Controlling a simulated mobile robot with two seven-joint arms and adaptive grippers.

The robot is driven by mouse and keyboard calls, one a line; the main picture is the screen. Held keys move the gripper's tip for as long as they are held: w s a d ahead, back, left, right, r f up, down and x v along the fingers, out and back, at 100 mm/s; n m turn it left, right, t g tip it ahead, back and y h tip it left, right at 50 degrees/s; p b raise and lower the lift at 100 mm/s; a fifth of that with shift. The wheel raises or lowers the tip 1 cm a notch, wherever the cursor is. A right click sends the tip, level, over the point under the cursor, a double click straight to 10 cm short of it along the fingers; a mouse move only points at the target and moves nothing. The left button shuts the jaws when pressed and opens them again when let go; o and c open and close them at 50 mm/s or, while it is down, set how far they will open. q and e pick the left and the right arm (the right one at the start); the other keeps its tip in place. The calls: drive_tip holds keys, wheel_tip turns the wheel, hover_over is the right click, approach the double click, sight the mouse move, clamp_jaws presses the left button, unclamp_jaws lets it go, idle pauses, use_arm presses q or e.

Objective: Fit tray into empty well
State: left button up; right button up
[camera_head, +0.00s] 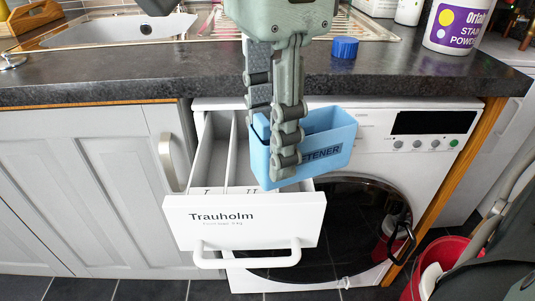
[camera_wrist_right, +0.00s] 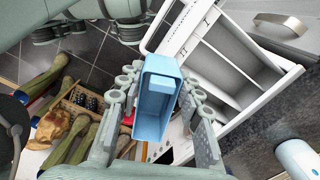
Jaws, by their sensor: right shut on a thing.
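The tray (camera_head: 330,142) is a light blue open box with a label ending in "TENER". My right gripper (camera_head: 284,160) is shut on it, with fingers over its left part in the head view. The tray (camera_wrist_right: 155,100) also shows between the fingers in the right wrist view. The open white drawer (camera_head: 255,225), marked "Trauholm", has dividers making long wells. The left well (camera_head: 210,165) looks empty in the head view. The tray covers the right part of the drawer there. In the right wrist view the drawer (camera_wrist_right: 232,65) lies beside the tray, which appears above it.
The drawer juts from a white washing machine (camera_head: 440,150) under a dark worktop (camera_head: 120,78). A blue cap (camera_head: 344,47) and a stain powder tub (camera_head: 455,25) stand on top. A red bucket (camera_head: 440,265) is at lower right. Boots (camera_wrist_right: 45,80) stand on the floor.

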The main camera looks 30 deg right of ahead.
use_arm(q)
drive_tip(key=s+a+f+g+p, duration=0.2)
drive_tip(key=s+a+f+g, duration=0.1)
drive_tip(key=f, duration=0.3)
drive_tip(key=shift+s+y+p, duration=0.25)
drive_tip(key=shift+y+p, duration=0.15)
use_arm(e)
drive_tip(key=w+d+m, duration=1.2)
drive_tip(key=w+m, duration=0.1)
drive_tip(key=m, duration=0.9)
drive_tip(key=shift+w+d+r, duration=0.3)
drive_tip(key=shift+w, duration=0.05)
use_arm(q)
drive_tip(key=shift+a, duration=0.1)
drive_tip(key=a+b+v, duration=0.1)
drive_tip(key=b+v, duration=0.2)
drive_tip(key=v, duration=0.4)
drive_tip(key=w+d+r+t+h+b, duration=0.2)
drive_tip(key=w+d+r+t, duration=0.2)
drive_tip(key=w, duration=0.5)
drive_tip(key=shift+w+d+r+m+t, duration=0.35)
drive_tip(key=shift+d+t, duration=0.85)
drive_tip(key=shift+d, duration=0.7)
use_arm(e)
drive_tip(key=shift+f, duration=2.9)
use_arm(q)
drive_tip(key=shift+f+b, duration=0.55)
drive_tip(key=shift+b, duration=0.2)
